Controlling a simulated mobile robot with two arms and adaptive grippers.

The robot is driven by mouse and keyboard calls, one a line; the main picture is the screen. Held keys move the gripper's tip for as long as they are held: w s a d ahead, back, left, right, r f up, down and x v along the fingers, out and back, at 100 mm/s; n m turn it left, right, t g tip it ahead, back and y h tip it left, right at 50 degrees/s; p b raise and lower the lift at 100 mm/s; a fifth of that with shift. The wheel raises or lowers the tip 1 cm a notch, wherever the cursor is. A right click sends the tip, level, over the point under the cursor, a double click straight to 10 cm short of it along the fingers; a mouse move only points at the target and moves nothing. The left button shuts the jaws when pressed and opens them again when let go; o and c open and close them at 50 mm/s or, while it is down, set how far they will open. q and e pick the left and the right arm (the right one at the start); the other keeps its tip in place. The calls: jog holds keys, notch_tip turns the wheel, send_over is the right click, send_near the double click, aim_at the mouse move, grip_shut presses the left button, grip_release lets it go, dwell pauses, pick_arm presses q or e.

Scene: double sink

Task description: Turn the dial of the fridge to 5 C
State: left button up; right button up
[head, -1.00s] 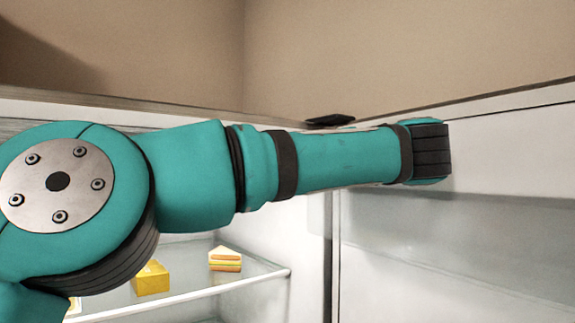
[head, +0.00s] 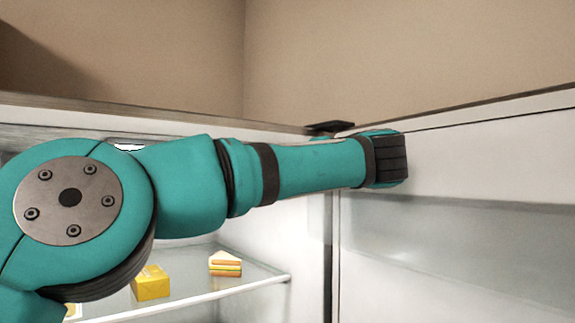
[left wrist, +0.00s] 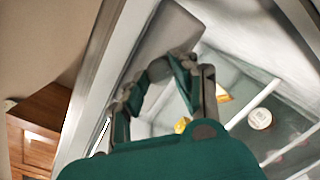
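The open fridge (head: 262,247) fills the lower part of the head view, and its door (head: 480,150) stands open at the right. My teal left arm reaches across the front of the fridge; its gripper does not show in the head view. My right gripper is not in view.
A glass shelf (head: 205,305) holds a yellow block (head: 151,283) and a sandwich (head: 225,264). A round white-topped item (left wrist: 260,118) lies inside the fridge in the left wrist view. A wooden cabinet (left wrist: 38,125) stands outside at the left.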

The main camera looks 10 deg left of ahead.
pick_arm(q)
grip_shut()
jog(key=shift+n, duration=0.7)
jog(key=o, duration=0.8)
grip_release()
jog(key=v, duration=0.7)
jog(key=shift+s+d, duration=0.15)
jog(key=shift+d, duration=0.05)
jog(key=shift+a+f, duration=0.1)
